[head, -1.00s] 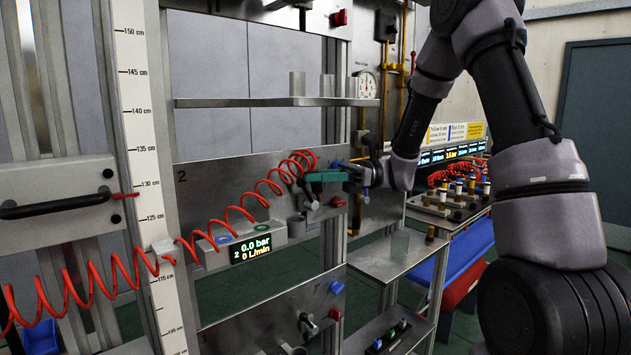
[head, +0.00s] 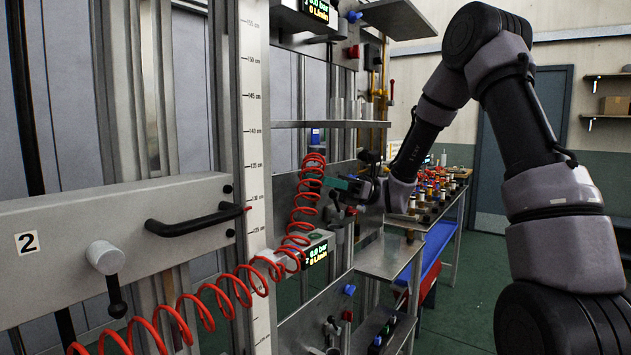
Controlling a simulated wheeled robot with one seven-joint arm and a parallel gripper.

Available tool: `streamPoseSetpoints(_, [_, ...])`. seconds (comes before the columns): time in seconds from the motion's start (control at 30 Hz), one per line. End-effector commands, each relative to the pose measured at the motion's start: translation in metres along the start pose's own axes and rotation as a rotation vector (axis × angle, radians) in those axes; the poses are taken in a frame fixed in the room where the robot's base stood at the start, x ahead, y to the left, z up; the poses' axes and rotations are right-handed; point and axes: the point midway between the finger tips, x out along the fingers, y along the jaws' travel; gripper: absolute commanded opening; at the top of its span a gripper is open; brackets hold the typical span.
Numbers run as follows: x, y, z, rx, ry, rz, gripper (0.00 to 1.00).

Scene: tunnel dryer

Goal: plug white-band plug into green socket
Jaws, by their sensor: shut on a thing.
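My gripper (head: 335,184), with a teal part at its end, reaches left in front of the steel panel. It is small and far away in the head view. It is shut at the end of the red coiled hose (head: 303,215), where the plug is; the plug and its white band are too small and covered to make out. A grey box with a lit display (head: 316,254) reading about 0 bar and 0 L/min sits below and left of my gripper. My gripper is apart from this box. The green socket is not clearly visible from this angle.
A white height scale (head: 257,130) stands left of the panel. A grey door bar with a black handle (head: 190,224) fills the left foreground. A shelf (head: 330,124) runs above my gripper. A side bench with several coloured plugs (head: 437,190) stands to the right.

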Motion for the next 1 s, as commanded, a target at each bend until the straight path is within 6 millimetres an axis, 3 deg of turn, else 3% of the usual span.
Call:
streamPoseSetpoints(0.33, [-0.002,0.0,-0.005,0.0,0.0,-0.001,0.0])
streamPoseSetpoints(1.0, [-0.016,0.0,-0.053,0.0,0.0,-0.001,0.0])
